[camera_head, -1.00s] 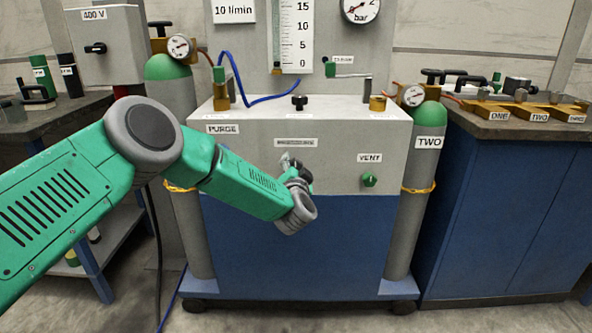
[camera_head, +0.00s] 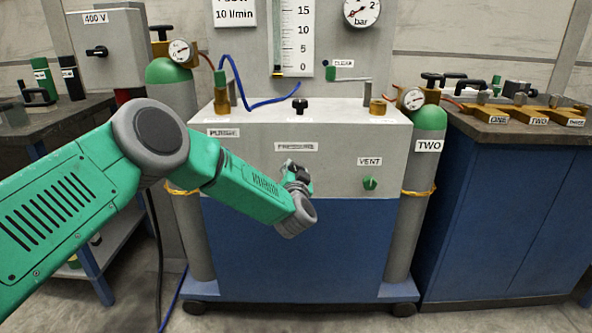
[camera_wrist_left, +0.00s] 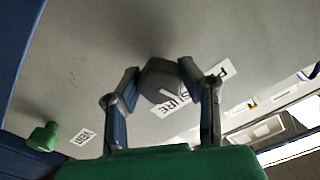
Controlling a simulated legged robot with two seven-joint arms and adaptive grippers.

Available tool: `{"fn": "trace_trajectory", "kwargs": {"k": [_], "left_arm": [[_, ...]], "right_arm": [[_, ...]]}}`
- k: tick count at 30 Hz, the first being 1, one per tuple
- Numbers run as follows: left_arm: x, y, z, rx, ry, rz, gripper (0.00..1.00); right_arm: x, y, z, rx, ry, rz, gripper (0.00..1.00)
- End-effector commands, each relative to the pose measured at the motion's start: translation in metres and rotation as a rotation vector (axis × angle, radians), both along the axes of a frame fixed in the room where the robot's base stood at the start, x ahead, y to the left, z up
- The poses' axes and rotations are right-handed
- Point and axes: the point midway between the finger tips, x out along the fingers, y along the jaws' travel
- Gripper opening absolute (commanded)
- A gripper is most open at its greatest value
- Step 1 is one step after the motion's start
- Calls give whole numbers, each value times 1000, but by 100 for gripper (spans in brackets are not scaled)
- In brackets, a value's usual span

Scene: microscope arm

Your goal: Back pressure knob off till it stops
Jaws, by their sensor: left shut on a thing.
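The pressure knob (camera_wrist_left: 160,82) is a dark grey knob on the light grey cabinet front, beside the PRESSURE label, which shows in the head view (camera_head: 297,147). My left gripper (camera_head: 290,166) is at the panel just below that label and hides the knob in the head view. In the left wrist view, the left gripper's fingers (camera_wrist_left: 159,78) are on both sides of the knob, shut on it. One finger partly covers the label. My right gripper is not in view.
A green vent knob (camera_head: 370,183) is on the same panel to the right. A black knob (camera_head: 299,104) and a blue hose (camera_head: 262,101) are on top of the cabinet. Gas cylinders stand at both sides; the right one (camera_head: 405,225) is labelled TWO.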

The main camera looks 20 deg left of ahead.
Motion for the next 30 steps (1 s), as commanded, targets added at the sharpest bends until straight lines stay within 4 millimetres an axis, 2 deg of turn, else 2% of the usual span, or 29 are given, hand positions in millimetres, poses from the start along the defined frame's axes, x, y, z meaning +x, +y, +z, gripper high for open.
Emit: {"fn": "trace_trajectory", "kwargs": {"k": [12, 30], "left_arm": [[-1, -2, -4, -377, -100, -4, 4], [-2, -3, -6, -928, -255, -1, 4]], "right_arm": [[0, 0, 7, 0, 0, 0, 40], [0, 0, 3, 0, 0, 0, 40]]}}
